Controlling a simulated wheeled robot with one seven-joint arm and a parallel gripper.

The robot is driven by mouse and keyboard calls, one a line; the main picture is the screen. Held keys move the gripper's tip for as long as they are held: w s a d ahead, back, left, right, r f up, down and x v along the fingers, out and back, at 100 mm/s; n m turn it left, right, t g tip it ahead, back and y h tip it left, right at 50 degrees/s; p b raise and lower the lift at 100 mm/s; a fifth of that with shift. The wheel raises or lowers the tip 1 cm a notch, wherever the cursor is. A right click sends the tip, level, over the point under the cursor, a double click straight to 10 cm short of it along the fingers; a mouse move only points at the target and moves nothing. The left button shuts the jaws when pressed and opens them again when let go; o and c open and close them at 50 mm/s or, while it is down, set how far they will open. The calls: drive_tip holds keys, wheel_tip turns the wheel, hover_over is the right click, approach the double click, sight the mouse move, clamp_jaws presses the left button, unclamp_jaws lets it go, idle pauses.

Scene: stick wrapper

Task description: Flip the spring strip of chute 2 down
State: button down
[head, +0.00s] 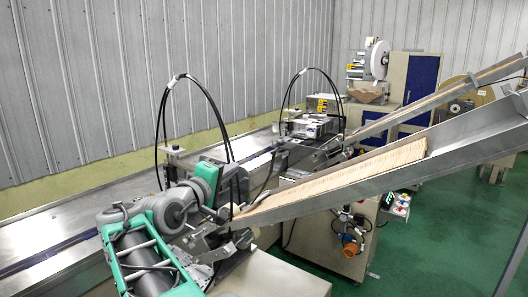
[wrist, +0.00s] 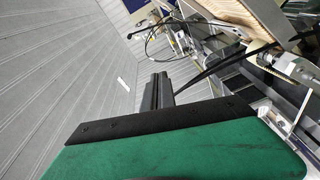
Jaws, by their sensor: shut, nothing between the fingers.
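The nearer chute (head: 350,170) is a long metal trough full of pale wooden sticks, sloping down to the left. A farther chute (head: 440,103) of the same kind lies behind it. No number shows on either, so I cannot tell which is chute 2. My gripper (wrist: 158,92) shows dark, closed fingers with nothing between them in the wrist view. In the head view my green and grey arm reaches to the lower end of the nearer chute, and the fingertips are hard to make out there. I cannot pick out a spring strip; metal brackets (head: 222,248) crowd that end.
Black cable hoops (head: 160,120) rise over the steel conveyor (head: 50,225) beside my arm. A second hoop (head: 285,95) stands farther back. A machine with a white reel (head: 378,60) is at the back. Green floor (head: 440,235) is open at the right.

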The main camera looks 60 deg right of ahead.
sight(272, 162)
drive_tip(key=shift+s+d+r+g+h, duration=0.15)
drive_tip(key=shift+s+d+r+g, duration=0.1)
drive_tip(key=shift+s+r, duration=0.2)
drive_tip(key=shift+s+d+r+g+h, duration=0.1)
drive_tip(key=shift+s+r+g+h, duration=0.05)
drive_tip(key=shift+s+r+g, duration=0.2)
drive_tip(key=s+d+p, duration=0.3)
drive_tip(key=d+p, duration=0.2)
drive_tip(key=d, duration=0.3)
drive_tip(key=shift+s+d+f, duration=0.25)
drive_tip(key=shift+s+d, duration=0.05)
drive_tip(key=shift+s, duration=0.05)
